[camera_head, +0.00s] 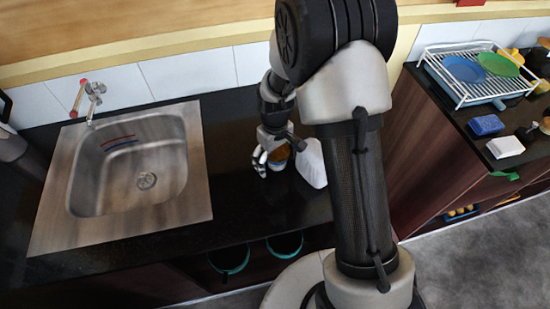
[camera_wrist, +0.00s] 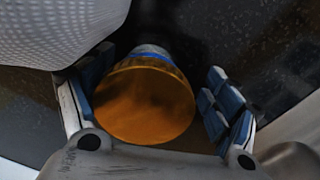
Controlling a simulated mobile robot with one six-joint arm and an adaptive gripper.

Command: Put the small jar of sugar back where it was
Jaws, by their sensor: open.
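The small jar (camera_wrist: 145,100) has an orange-brown round top and a blue band, and it stands on the black counter (camera_head: 235,200). In the wrist view it sits between the two fingers of my gripper (camera_wrist: 160,105). A gap shows at the right finger; the left finger is very close to the jar, and I cannot tell if it touches. In the head view my gripper (camera_head: 270,162) is low over the counter, and only a small part of the jar (camera_head: 278,155) shows beside it.
A white textured object (camera_wrist: 60,25) stands close beside the jar; it also shows in the head view (camera_head: 312,163). A steel sink (camera_head: 130,175) is to the left. At the right are a dish rack (camera_head: 475,72), a blue sponge (camera_head: 486,125) and a white block (camera_head: 505,147).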

